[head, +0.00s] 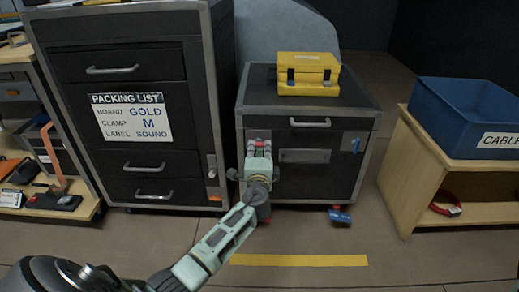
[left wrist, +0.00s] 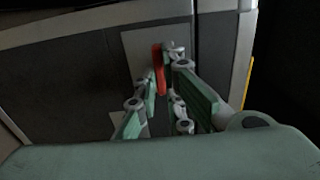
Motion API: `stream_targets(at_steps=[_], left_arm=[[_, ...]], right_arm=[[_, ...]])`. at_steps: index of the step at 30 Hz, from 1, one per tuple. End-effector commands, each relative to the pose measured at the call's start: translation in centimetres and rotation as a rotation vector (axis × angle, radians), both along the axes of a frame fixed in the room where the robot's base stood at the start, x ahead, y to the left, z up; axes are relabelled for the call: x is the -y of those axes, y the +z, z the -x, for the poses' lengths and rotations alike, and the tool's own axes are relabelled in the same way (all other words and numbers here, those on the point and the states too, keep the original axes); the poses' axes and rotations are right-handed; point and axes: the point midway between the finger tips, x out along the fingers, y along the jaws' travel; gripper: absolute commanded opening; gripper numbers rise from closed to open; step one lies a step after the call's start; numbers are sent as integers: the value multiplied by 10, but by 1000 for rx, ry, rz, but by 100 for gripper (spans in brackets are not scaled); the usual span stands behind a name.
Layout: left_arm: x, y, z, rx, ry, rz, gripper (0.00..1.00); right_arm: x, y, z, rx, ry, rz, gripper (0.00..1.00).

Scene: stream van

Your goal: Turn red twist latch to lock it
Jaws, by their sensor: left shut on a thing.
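The red twist latch (left wrist: 158,70) shows in the left wrist view as a narrow red handle, nearly upright in the picture, on a pale plate on the dark case front. My left gripper (left wrist: 167,62) is shut on it, with the fingertips at the handle. In the head view my left gripper (head: 259,152) is against the left part of the front of the small dark case (head: 325,180), and it hides the latch there. My right gripper is not in view.
A tall black drawer cabinet (head: 122,48) with a packing list sign (head: 132,117) stands close on the left. A yellow case (head: 307,73) lies on the small case. A blue bin (head: 450,125) sits on a wooden shelf at right.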

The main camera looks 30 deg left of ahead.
Motion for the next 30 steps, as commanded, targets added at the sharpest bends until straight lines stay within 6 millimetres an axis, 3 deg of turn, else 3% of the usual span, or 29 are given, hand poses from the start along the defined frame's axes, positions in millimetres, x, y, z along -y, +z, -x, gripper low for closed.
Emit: stream_targets(at_steps=[7,19,23,30], left_arm=[[1,0,0,-1,-2,-2,27],[3,-1,4,-1,-1,1,27],[12,-1,18,0,-3,2,27],[39,-2,61,-2,-3,3,27]], right_arm=[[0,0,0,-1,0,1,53],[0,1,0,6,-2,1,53],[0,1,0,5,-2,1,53],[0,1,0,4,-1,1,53]])
